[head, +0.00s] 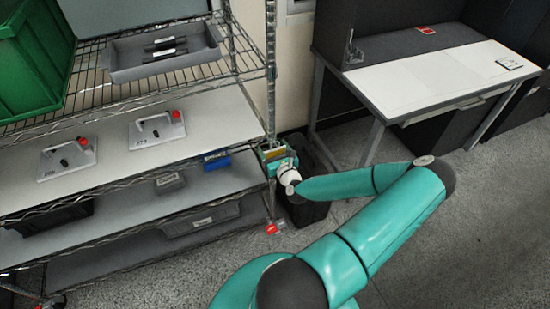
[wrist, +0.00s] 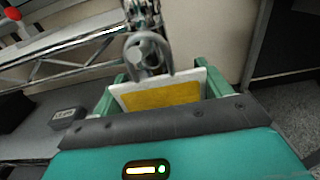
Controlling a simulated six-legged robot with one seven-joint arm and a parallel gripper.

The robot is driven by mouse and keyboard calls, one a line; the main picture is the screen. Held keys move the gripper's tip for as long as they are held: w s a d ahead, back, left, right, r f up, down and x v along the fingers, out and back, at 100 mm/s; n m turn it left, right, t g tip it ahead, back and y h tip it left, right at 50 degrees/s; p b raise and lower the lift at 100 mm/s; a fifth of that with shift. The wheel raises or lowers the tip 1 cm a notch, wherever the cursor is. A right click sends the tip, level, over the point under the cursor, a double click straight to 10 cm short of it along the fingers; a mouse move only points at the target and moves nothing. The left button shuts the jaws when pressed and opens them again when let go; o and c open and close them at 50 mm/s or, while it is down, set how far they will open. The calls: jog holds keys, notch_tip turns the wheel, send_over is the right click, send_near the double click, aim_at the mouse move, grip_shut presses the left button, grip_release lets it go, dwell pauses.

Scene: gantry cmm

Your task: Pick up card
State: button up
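A card (wrist: 160,95) with a yellow face and a white border stands tilted at the metal rack post in the wrist view. In the head view the card (head: 273,153) is a small yellowish patch beside the post. My gripper (wrist: 160,88) has its two green fingers wide apart, one near each side edge of the card. I cannot tell whether they touch it. In the head view my gripper (head: 274,160) is at the rack's right front post, partly hidden by my wrist.
The wire rack (head: 190,75) holds a green bin (head: 35,55), a grey tray (head: 165,62), two fixture plates (head: 157,131) and a blue item (head: 217,160). A black waste bin (head: 307,208) stands below my wrist. A white-topped desk (head: 435,80) is to the right. Open floor lies at the lower right.

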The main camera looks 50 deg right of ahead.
jog(key=shift+c, duration=0.9)
jog(key=shift+r, duration=0.85)
jog(key=v, duration=1.8)
jog(key=shift+r, duration=0.25)
jog(key=shift+s, duration=0.1)
